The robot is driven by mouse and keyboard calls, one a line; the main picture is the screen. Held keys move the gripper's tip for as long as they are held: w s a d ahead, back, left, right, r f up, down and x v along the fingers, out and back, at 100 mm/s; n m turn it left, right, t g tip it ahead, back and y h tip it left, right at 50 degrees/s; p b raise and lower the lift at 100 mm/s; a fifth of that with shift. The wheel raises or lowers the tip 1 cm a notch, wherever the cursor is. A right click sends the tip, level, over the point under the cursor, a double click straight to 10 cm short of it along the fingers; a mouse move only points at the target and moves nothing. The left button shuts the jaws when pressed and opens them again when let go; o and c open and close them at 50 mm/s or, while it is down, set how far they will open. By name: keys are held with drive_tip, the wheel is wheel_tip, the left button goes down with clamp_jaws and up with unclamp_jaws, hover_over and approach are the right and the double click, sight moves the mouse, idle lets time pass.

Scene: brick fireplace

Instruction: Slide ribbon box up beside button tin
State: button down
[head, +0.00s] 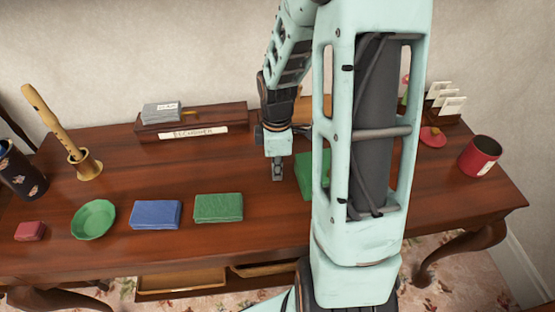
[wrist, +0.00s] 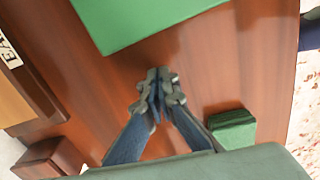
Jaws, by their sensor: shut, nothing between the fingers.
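No ribbon box or button tin is marked by name. A green box (head: 305,178) stands just right of my gripper, partly hidden by my arm; its flat top (wrist: 140,18) fills the upper part of the wrist view. A round red tin (head: 479,157) stands open at the right end of the table; I cannot tell if it is the button tin. My gripper (head: 277,176) points down over the middle of the table, shut and empty. Its fingertips (wrist: 158,92) are together in the wrist view, apart from the green box.
A labelled wooden stand (head: 190,122) is at the back. A red lid (head: 432,137) lies near the tin.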

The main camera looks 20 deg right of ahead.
sight(293, 180)
drive_tip(key=shift+s+d+f, duration=0.1)
drive_tip(key=shift+s+d, duration=0.15)
drive_tip(key=shift+d, duration=0.4)
drive_tip(key=shift+s+d+f, duration=0.1)
drive_tip(key=shift+s+d, duration=0.1)
drive_tip(key=shift+d, duration=0.4)
drive_tip(key=shift+s+d+f, duration=0.1)
drive_tip(key=shift+s+d, duration=0.15)
drive_tip(key=shift+d, duration=0.4)
drive_tip(key=shift+s+d+p, duration=0.1)
drive_tip(key=shift+d+p, duration=0.15)
drive_tip(key=shift+p, duration=0.15)
drive_tip(key=s+d+p, duration=0.2)
drive_tip(key=s+d, duration=0.1)
drive_tip(key=d, duration=0.6)
drive_tip(key=s+d+p, duration=0.3)
drive_tip(key=d, duration=0.6)
drive_tip(key=s+d+p, duration=0.3)
drive_tip(key=s+d, duration=0.1)
drive_tip(key=d, duration=0.6)
drive_tip(key=shift+s+d, duration=0.1)
